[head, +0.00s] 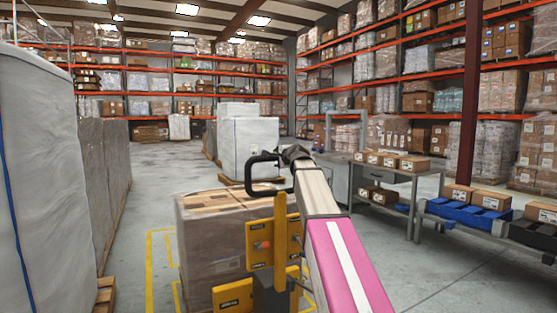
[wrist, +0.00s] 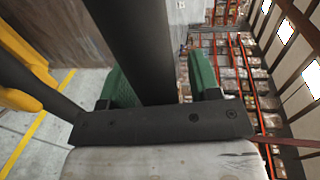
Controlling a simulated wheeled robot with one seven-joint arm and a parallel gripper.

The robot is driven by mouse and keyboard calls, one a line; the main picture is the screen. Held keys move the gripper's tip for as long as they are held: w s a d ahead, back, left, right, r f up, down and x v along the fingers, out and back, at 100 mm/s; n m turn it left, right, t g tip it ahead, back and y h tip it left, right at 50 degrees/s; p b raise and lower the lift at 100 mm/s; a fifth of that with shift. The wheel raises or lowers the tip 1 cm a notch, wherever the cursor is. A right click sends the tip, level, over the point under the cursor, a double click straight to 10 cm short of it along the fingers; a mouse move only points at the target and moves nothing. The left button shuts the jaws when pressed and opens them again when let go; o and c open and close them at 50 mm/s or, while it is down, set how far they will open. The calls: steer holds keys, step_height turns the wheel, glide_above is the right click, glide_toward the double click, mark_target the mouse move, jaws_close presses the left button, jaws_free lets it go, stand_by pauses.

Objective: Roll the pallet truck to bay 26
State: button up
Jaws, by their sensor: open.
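The pallet truck (head: 281,238) is yellow with a black loop handle (head: 264,172) at its top. It stands in front of me, with a wrapped pallet load of cartons (head: 212,240) just beyond it. My gripper (head: 292,155) is at the right side of the handle. In the wrist view my gripper (wrist: 160,78) is open, its green fingers on either side of a black bar of the handle (wrist: 140,40). I cannot tell whether the fingers touch the bar. No bay number is readable.
Yellow floor lines (head: 150,270) run left of the load. Tall wrapped pallets (head: 45,150) line the left side. A white wrapped stack (head: 249,145) stands beyond the load. A grey workbench (head: 384,172) and a conveyor (head: 465,222) with cartons are at right. The left-centre aisle is clear.

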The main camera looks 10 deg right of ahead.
jaws_close()
steer(key=shift+s+d+f, duration=0.1)
steer(key=shift+s+d, duration=0.05)
steer(key=shift+s, duration=0.5)
steer(key=shift+s+d, duration=0.15)
jaws_free()
steer(key=v, duration=1)
steer(key=shift+s, duration=0.3)
